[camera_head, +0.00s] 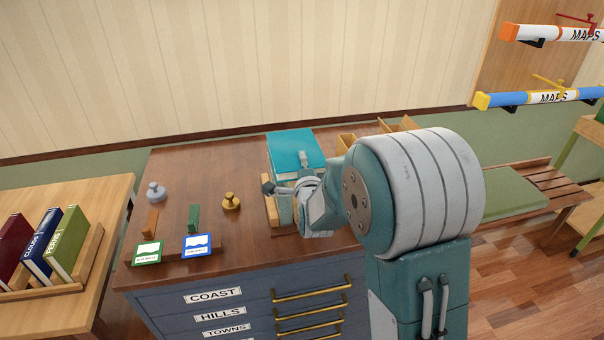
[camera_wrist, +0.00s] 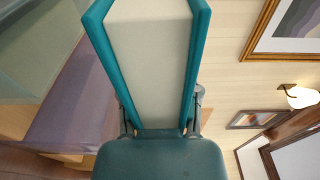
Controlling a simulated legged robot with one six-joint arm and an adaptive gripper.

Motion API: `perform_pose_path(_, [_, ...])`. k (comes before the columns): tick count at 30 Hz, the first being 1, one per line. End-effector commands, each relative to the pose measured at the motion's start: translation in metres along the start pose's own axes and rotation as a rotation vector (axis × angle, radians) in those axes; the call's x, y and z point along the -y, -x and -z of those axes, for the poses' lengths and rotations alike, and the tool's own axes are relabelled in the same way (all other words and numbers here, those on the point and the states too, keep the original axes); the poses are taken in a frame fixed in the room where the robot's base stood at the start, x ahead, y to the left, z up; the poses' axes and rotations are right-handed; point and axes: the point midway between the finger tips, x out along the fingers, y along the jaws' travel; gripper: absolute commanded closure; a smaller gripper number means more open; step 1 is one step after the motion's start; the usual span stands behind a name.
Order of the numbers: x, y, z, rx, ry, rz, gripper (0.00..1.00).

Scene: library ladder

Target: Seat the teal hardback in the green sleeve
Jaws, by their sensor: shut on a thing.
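The teal hardback (camera_head: 296,148) is at the back middle of the cabinet top, partly covered by my arm. In the wrist view the teal hardback (camera_wrist: 194,55) shows its pale page block between two teal covers. My gripper (camera_head: 290,188) is shut on its near end. In the wrist view my gripper (camera_wrist: 159,131) has one finger against each cover. I cannot make out a green sleeve with certainty. My arm hides part of the cabinet top, and the book's contact with what lies below is hidden.
The cabinet top (camera_head: 170,180) carries a grey knob (camera_head: 155,192), a brass knob (camera_head: 230,202), a small green block (camera_head: 193,218) and two framed cards at the front left. Wooden pieces (camera_head: 346,141) stand behind my arm. A side table (camera_head: 90,190) at left holds racked books.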

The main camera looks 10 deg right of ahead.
Motion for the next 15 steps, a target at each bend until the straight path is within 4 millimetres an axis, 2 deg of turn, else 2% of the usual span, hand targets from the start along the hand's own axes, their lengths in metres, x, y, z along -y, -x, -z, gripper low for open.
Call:
perform_pose_path(4, [-0.015,-0.012,0.0,0.0,0.001,-0.001,1.0])
perform_pose_path(9, [-0.037,-0.011,0.0,0.001,0.0,0.0,1.0])
perform_pose_path(15, [-0.038,-0.01,0.0,0.001,0.0,0.003,1.0])
